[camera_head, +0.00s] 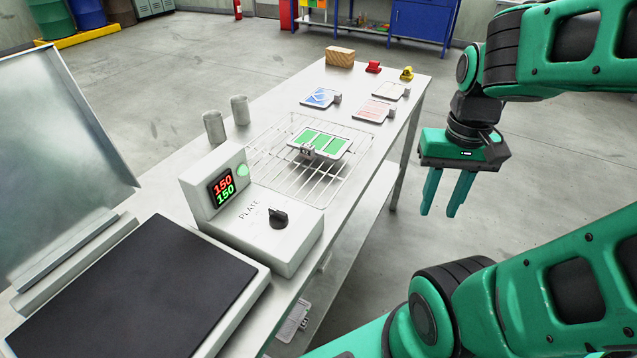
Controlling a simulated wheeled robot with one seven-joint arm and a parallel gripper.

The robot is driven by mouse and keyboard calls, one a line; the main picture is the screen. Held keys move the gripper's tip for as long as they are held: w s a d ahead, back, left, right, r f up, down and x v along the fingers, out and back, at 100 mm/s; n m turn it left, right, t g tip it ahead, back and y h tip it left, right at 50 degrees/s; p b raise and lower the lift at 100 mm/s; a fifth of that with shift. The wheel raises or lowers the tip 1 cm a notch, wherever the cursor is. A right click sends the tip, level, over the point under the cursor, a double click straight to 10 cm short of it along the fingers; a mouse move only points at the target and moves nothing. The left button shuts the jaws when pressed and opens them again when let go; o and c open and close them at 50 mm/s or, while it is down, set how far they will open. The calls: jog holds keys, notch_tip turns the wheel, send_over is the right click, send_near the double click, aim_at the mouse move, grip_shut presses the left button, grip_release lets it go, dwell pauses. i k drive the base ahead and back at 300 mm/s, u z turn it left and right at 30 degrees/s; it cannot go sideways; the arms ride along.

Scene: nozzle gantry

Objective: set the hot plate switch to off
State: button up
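The hot plate control box (252,238) is white and stands on the steel bench. Its black rotary switch (278,217) sits on the sloping top beside the word PLATE. The display (223,188) on the box's raised back reads 150 in red above 150 in green, and a round green lamp (243,171) is beside it. The dark hot plate (150,290) is at the front left, with a raised lid (60,150) behind it. My gripper (440,212) hangs in the air right of the bench, away from the switch, pointing down. A narrow gap shows between its fingers, and nothing is between them.
A wire rack (270,180) with a green-panelled white tray (320,142) lies behind the box. Two grey cylinders (240,110) stand at its left. Cards, a wooden block (340,56), and red and yellow items are at the far end. Floor right of the bench is clear.

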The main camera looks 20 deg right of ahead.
aim_at(279, 220)
jog(key=z, duration=0.15)
jog(key=k, duration=0.75)
jog(key=u, duration=1.25)
jog(key=i, duration=0.5)
jog(key=z, duration=0.05)
